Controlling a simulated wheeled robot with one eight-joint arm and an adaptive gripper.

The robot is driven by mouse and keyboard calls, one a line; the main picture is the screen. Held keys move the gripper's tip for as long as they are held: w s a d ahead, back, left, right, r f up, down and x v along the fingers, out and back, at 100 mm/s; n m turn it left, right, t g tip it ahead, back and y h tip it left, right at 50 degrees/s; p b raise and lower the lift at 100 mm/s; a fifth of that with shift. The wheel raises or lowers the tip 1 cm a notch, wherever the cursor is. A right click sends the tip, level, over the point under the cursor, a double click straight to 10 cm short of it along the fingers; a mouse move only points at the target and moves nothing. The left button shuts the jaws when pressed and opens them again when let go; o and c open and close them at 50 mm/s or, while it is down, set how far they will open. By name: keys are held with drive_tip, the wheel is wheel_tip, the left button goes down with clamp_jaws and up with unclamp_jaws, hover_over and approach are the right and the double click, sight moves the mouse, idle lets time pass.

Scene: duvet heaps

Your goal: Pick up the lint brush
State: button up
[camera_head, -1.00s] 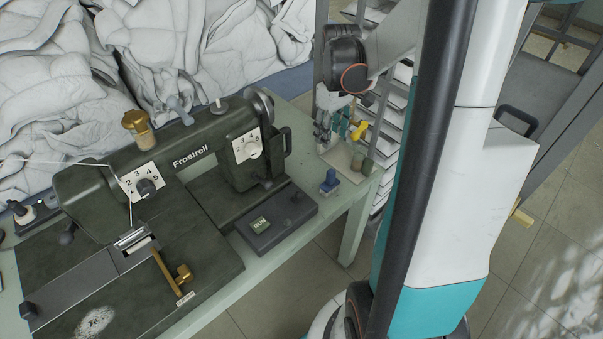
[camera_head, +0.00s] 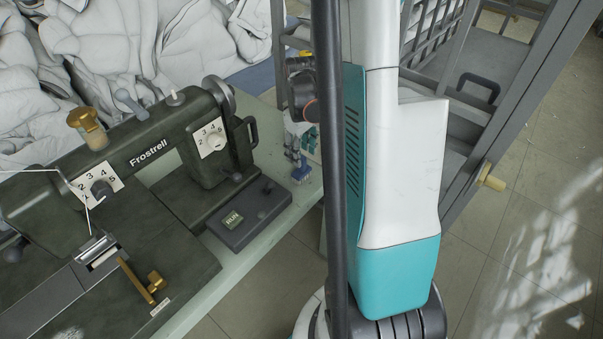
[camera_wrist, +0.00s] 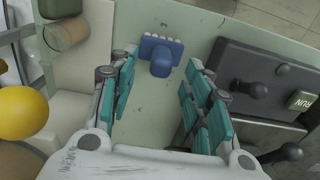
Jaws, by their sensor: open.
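The lint brush appears to be the small blue block with a rounded blue handle and a row of pale bristle tufts (camera_wrist: 161,54). It lies on the pale green tabletop (camera_wrist: 145,115), and in the head view the blue piece (camera_head: 300,171) is at the table's right end. My gripper (camera_wrist: 162,66) is open, with its teal-padded fingers spread to either side of the brush's handle. Nothing is held between them. In the head view my gripper (camera_head: 294,139) hangs close above and behind the brush, partly hidden by my own body.
A dark green sewing machine (camera_head: 145,160) fills the table to the left. Its grey control box with a RUN display (camera_wrist: 252,82) stands close right of the brush. A tray (camera_wrist: 88,60) with a spool (camera_wrist: 66,34) and a yellow ball (camera_wrist: 24,112) lies left.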

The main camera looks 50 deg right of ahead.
wheel_tip(320, 180, down, 3)
drive_tip(key=shift+f+b, duration=0.2)
drive_tip(key=shift+b, duration=0.4)
drive_tip(key=shift+r, duration=0.1)
clamp_jaws()
wheel_tip(320, 180, up, 20)
drive_tip(key=p, duration=0.7)
drive_tip(key=c, duration=1)
unclamp_jaws()
drive_tip(key=shift+c, duration=0.2)
